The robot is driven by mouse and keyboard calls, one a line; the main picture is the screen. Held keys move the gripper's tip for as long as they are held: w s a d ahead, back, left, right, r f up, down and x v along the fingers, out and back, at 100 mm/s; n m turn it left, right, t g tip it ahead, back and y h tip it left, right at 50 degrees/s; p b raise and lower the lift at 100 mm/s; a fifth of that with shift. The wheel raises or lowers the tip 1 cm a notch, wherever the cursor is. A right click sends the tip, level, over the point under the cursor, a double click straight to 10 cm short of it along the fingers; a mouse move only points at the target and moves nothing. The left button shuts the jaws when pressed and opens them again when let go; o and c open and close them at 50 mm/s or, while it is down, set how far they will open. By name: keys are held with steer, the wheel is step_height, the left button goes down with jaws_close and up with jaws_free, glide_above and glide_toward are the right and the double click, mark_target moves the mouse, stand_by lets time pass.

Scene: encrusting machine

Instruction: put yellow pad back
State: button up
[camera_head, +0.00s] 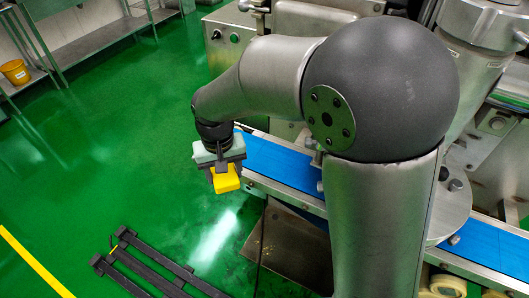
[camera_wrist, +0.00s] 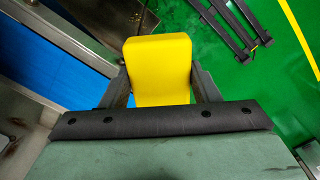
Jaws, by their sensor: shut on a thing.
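The yellow pad (camera_head: 226,179) is a small block held in my gripper (camera_head: 225,176), to the left of the blue conveyor's near end in the head view. In the wrist view the yellow pad (camera_wrist: 158,70) stands out between the two dark fingers of my gripper (camera_wrist: 160,88), which press on its left and right sides. The pad is off any surface, over the green floor beside the conveyor. Its lower end in the wrist view is hidden behind the gripper's dark bar.
The blue conveyor belt (camera_head: 285,163) runs beside the machine, partly hidden behind my arm. A black slatted rack (camera_head: 150,265) lies on the green floor (camera_head: 130,130). A metal shelf with a yellow bucket (camera_head: 15,72) stands at far left. The floor between is clear.

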steer(key=p, duration=0.3)
glide_toward(258, 154)
steer(key=shift+s+a+f, duration=0.1)
steer(key=shift+s+f, duration=0.05)
steer(key=shift+f, duration=0.75)
step_height(258, 154, down, 4)
steer(key=shift+f+p, duration=0.1)
steer(key=shift+p, duration=0.3)
steer(key=shift+w+f, duration=0.2)
steer(key=shift+f, duration=0.1)
steer(key=shift+f, duration=0.15)
steer(key=o, duration=0.9)
